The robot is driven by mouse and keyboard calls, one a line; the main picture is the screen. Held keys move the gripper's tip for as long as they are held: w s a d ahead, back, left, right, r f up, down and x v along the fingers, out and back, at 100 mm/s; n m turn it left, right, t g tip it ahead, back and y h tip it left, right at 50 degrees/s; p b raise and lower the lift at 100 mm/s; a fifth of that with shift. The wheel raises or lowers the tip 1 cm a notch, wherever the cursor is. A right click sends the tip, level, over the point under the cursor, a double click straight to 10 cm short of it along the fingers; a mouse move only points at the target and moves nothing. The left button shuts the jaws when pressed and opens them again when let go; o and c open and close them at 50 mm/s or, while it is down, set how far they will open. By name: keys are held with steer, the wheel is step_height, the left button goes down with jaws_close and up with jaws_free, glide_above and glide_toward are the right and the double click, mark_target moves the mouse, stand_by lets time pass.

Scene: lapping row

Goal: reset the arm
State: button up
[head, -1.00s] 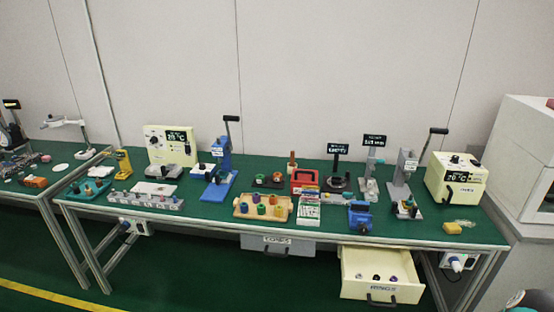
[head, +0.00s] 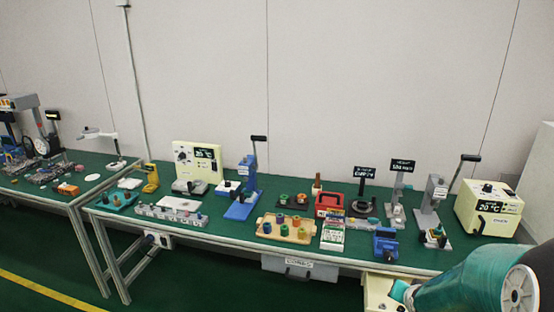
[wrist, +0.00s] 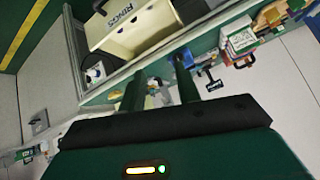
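My gripper (wrist: 158,66) shows in the wrist view, where its two dark green fingers stand apart with nothing between them. The view is tilted, and the gripper points towards the bench front near the open drawer marked RINGS (wrist: 112,38). My teal arm (head: 462,290) fills the bottom right of the head view. It covers much of the RINGS drawer there (head: 376,290). The gripper itself cannot be made out in the head view.
A green-topped bench (head: 340,258) carries a blue press (head: 245,190), a wooden tray (head: 262,235) of coloured pieces, a red box (head: 329,204), a blue vise (head: 385,244) and a cream heater (head: 488,208). A second bench (head: 85,187) stands left. Open floor lies in front.

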steer(key=s+a+r+n+g, duration=0.1)
steer(key=s+a+r+n, duration=0.1)
steer(key=s+a+r, duration=0.3)
steer(key=s+a+r+n, duration=0.1)
steer(key=s+a+r, duration=0.1)
steer(key=a+r, duration=0.35)
steer(key=s+a+r+n+g+y, duration=0.1)
steer(key=s+a+r+n, duration=0.1)
steer(key=s+a+r, duration=0.2)
steer(key=s+a+r+n+y, duration=0.1)
steer(key=s+a+r, duration=0.3)
steer(key=s, duration=0.6)
steer(key=shift+s+n+g+y, duration=0.15)
steer(key=shift+n+g+y, duration=0.15)
steer(key=shift+n+g, duration=0.1)
steer(key=shift+d, duration=0.15)
